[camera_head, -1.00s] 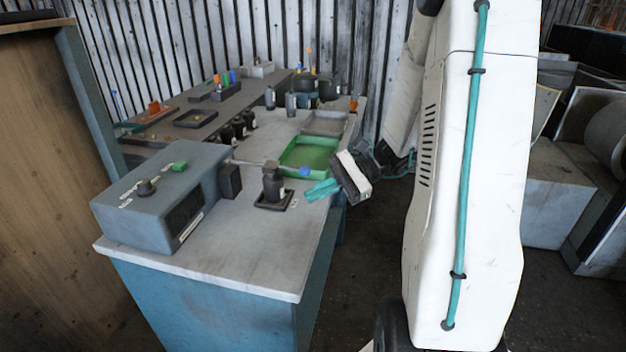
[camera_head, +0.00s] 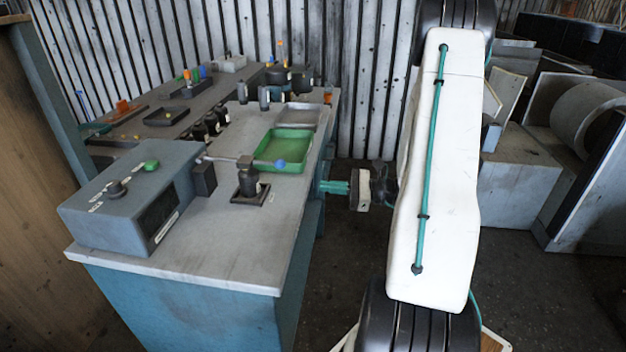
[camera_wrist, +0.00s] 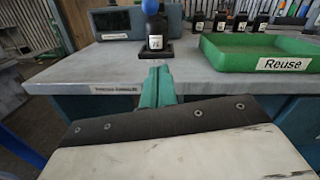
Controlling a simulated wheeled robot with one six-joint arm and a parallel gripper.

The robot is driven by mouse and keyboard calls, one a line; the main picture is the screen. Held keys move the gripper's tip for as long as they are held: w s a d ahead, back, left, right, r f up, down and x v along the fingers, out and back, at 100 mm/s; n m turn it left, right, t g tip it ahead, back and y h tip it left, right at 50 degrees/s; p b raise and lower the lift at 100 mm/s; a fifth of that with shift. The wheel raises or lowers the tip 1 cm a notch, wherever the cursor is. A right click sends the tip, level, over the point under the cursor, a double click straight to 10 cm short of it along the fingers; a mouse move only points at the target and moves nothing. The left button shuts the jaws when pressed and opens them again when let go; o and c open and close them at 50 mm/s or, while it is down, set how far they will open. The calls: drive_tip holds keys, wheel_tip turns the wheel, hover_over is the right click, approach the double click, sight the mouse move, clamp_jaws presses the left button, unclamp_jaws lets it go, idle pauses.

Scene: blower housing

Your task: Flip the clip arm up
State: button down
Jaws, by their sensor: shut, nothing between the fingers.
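The clip arm (camera_head: 228,159) is a thin grey rod running roughly level from the grey box (camera_head: 128,208) on the bench. It ends in a blue ball (camera_head: 280,164), which also shows at the top of the wrist view (camera_wrist: 150,6). A dark bottle (camera_head: 248,179) on a small black base stands by the rod. My gripper (camera_head: 324,187) has teal fingers, shut and empty, pointing left at the bench's right edge. In the wrist view the shut fingers (camera_wrist: 158,70) point toward the bottle, apart from the ball. The rod is not clear in the wrist view.
A green tray (camera_head: 303,163) marked "Reuse" (camera_wrist: 213,60) lies near the ball, with a grey tray (camera_head: 296,116) behind it. Several dark bottles (camera_head: 212,124) stand behind the rod. The bench's front top (camera_head: 220,245) is clear.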

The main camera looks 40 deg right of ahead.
drive_tip(key=x, duration=0.9)
drive_tip(key=shift+s, duration=0.1)
drive_tip(key=shift+a+r, duration=0.15)
drive_tip(key=shift+r, duration=0.4)
drive_tip(key=shift+a+r, duration=0.2)
drive_tip(key=shift+r, duration=0.4)
drive_tip(key=shift+w+a+r, duration=0.2)
drive_tip(key=shift+r, duration=0.6)
